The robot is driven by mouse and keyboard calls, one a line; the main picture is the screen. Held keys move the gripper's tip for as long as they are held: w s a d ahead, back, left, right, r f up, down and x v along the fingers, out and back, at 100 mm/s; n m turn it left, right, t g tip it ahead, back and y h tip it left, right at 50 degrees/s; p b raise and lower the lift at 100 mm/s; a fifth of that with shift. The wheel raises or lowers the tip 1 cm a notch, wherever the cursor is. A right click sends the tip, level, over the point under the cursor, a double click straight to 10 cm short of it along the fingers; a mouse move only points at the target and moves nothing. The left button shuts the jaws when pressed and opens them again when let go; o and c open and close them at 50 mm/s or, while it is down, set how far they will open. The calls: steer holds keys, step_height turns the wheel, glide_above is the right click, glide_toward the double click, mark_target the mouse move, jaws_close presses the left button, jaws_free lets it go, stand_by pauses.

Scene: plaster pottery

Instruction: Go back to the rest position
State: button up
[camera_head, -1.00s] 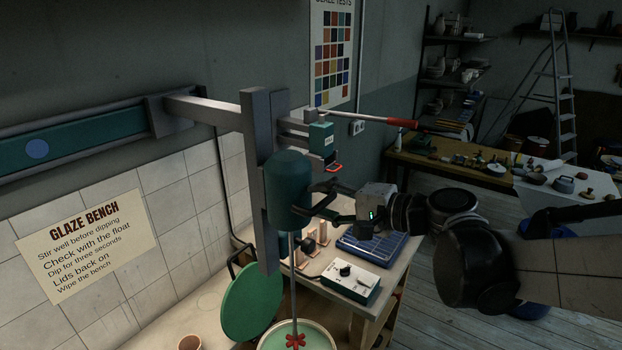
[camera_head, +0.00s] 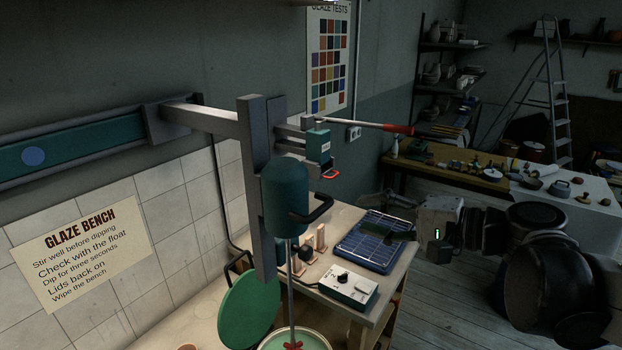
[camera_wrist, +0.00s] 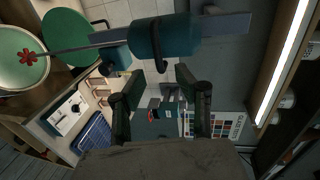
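My gripper (camera_head: 383,217) is to the right of the stirrer in the head view, above the blue gridded tray, apart from the stirrer. In the wrist view its two dark fingers (camera_wrist: 160,72) are spread with a gap between them and nothing held. The stirrer has a teal motor body (camera_head: 285,192) with a dark loop handle (camera_head: 323,207) on its right side. It hangs on a grey upright (camera_head: 257,180), its shaft running down to a red propeller (camera_head: 292,346) at a pale green bucket. The stirrer also shows in the wrist view (camera_wrist: 165,38).
A blue gridded tray (camera_head: 368,247), a white control box (camera_head: 349,285) and small upright pieces stand on the bench below. A green lid (camera_head: 250,308) leans by the bucket. A long red-handled rod (camera_head: 395,128) sticks out above. Open floor lies right of the bench.

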steer(key=shift+s+d+r, duration=0.1)
steer(key=shift+s+d, duration=0.2)
steer(key=shift+d, duration=0.05)
steer(key=s+d+f+n+h+b, duration=0.2)
steer(key=s+f+h+b, duration=0.1)
steer(key=f, duration=0.5)
steer(key=s+d+f+n+g+h+b, duration=0.1)
steer(key=s+f+h+b, duration=0.3)
steer(key=f, duration=0.4)
steer(key=s+d+f+n+g+h+b, duration=0.1)
steer(key=s+d+f+n+h+b, duration=0.2)
steer(key=f, duration=0.5)
steer(key=s+n+h+b, duration=0.1)
steer(key=h+b, duration=0.1)
steer(key=b, duration=0.1)
steer(key=shift+s+d+f, duration=0.25)
steer(key=shift+d+f, duration=0.1)
steer(key=shift+f, duration=0.05)
